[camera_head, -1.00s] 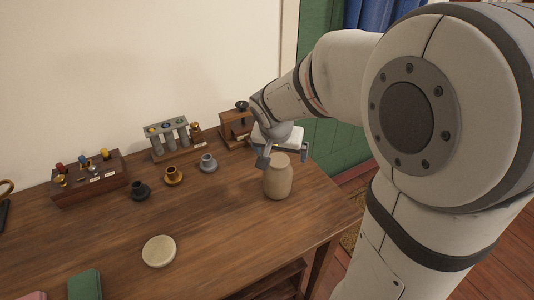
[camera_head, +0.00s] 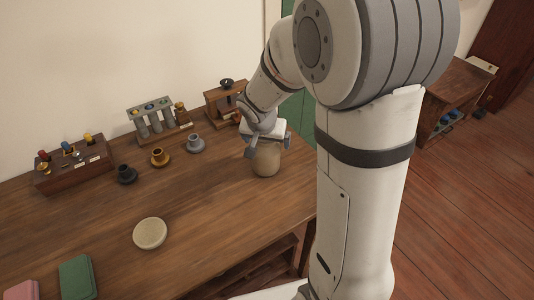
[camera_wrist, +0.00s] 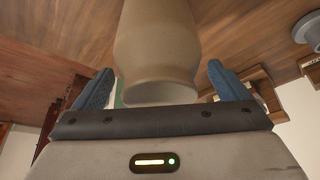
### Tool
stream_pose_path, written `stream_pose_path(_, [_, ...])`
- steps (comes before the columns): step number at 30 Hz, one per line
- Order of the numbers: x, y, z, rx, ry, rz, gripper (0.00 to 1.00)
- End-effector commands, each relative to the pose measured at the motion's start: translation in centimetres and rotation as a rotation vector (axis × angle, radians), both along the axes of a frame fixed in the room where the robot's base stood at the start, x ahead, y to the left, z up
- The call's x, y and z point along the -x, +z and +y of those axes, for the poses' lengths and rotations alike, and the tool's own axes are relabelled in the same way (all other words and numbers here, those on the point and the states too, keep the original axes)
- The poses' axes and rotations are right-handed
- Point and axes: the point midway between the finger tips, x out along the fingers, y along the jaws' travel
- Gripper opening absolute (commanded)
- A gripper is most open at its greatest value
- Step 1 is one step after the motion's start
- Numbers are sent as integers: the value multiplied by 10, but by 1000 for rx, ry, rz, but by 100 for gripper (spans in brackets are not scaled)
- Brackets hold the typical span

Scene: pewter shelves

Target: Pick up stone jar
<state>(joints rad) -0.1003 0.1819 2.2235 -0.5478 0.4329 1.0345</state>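The stone jar (camera_head: 266,160) is a plain beige, rounded jar standing upright on the wooden table near its right end. In the wrist view the jar (camera_wrist: 157,45) fills the upper middle, with its rim toward my gripper. My gripper (camera_head: 268,146) is over the jar's upper part. In the wrist view its blue finger pads (camera_wrist: 160,88) are spread on either side of the jar's neck, with a visible gap on each side. The gripper is open. The head view partly hides the jar's top behind the gripper.
A round pale disc (camera_head: 150,233) lies at the table's front. Small dark (camera_head: 126,174), brass (camera_head: 159,157) and grey (camera_head: 195,143) pots stand left of the jar. Racks with vials (camera_head: 159,122) line the wall. The wooden table (camera_head: 205,205) is clear left of and in front of the jar.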

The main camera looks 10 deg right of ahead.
Motion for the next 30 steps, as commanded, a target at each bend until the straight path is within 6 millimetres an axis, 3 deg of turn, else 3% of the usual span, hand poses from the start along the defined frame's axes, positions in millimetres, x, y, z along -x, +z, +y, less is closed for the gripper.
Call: stream_pose_path(30, [0,1,-1,0,-2,-2,15])
